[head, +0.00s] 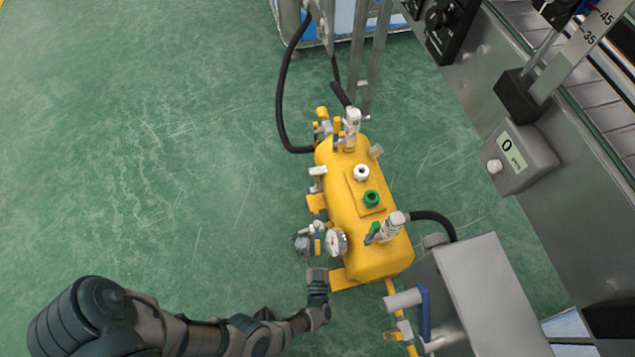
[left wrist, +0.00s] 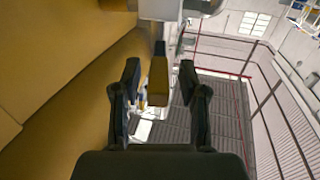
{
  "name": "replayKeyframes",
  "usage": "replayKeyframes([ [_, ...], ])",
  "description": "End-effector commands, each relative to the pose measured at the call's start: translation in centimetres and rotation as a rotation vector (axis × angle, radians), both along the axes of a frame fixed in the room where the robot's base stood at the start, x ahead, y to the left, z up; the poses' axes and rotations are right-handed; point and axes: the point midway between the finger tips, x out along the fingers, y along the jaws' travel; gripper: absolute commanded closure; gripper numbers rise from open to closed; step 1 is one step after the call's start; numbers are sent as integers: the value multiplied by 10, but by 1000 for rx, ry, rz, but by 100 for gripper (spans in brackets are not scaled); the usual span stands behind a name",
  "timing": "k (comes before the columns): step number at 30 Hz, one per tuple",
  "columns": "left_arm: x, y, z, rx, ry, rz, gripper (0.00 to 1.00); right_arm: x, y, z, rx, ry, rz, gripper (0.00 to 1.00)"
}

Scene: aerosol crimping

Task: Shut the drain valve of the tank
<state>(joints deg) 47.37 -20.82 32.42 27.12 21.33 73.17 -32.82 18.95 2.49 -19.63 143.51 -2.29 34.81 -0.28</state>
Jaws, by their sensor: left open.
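The yellow tank (head: 352,215) lies on the green floor with valves, hoses and fittings on it. My left gripper (head: 317,278) is at the tank's lower left end, beside a round gauge (head: 337,241). In the left wrist view my left gripper (left wrist: 158,88) is open, with its two dark fingers apart. A yellow lever-like piece (left wrist: 158,80) shows between the fingers with gaps on both sides; I cannot tell for sure that it is the drain valve's handle. The tank's yellow side (left wrist: 60,70) fills the left of that view. My right gripper is not in view.
A grey box-shaped unit (head: 480,290) and a blue handle (head: 424,310) stand close to the tank's lower right. A conveyor machine (head: 540,210) runs along the right. Black hoses (head: 283,100) reach the tank. The floor to the left is clear.

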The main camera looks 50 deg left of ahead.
Motion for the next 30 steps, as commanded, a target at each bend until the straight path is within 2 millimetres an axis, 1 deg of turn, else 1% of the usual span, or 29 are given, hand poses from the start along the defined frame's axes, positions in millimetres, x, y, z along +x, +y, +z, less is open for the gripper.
replayKeyframes([
  [5,-7,-10,-1,-2,2,-1,57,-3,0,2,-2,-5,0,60],
  [15,-48,-65,-2,-1,1,-5,57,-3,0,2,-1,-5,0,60],
  [19,-61,-83,-2,-2,2,-4,57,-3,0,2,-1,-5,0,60],
  [24,-71,-94,-2,-1,1,-1,57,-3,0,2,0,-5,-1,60],
  [30,-73,-95,-2,1,1,0,57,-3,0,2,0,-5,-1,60],
])
